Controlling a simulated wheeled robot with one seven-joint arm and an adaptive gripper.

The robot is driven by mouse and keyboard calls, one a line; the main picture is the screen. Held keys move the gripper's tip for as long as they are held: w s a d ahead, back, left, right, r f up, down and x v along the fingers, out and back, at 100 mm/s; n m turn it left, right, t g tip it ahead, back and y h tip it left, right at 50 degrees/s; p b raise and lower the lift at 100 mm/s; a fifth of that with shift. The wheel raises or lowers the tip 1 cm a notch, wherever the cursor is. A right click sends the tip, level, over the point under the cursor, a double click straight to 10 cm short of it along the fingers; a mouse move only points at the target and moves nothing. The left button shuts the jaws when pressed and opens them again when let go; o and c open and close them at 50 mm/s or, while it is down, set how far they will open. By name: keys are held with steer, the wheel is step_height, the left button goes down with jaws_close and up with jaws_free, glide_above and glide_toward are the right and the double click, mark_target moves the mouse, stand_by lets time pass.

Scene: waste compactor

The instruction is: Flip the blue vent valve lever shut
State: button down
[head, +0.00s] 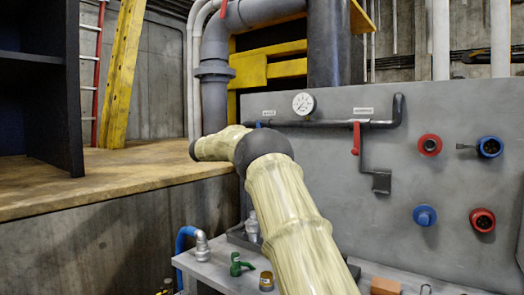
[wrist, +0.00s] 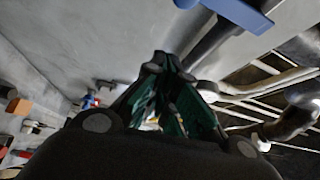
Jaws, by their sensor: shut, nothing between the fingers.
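The blue vent valve lever (wrist: 238,12) shows at the top right of the wrist view, in front of a dark pipe (wrist: 212,42). In the head view only a small blue bit (head: 258,125) shows at the left end of the dark pipe (head: 330,124), above my arm; the rest is hidden. My gripper (wrist: 162,62) is shut and empty, its fingertips together, below and left of the blue lever in the wrist view and apart from it. In the head view my arm hides the gripper.
A red lever (head: 356,138) hangs on the same pipe, right of a round gauge (head: 303,104). The grey panel (head: 330,180) also carries red and blue round fittings. Below it, a bench holds a green valve (head: 238,265) and small parts. A wooden ledge (head: 110,180) lies left.

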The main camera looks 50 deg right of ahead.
steer(key=v, duration=0.8)
steer(key=shift+w+a+f, duration=0.2)
steer(key=shift+w+a, duration=0.1)
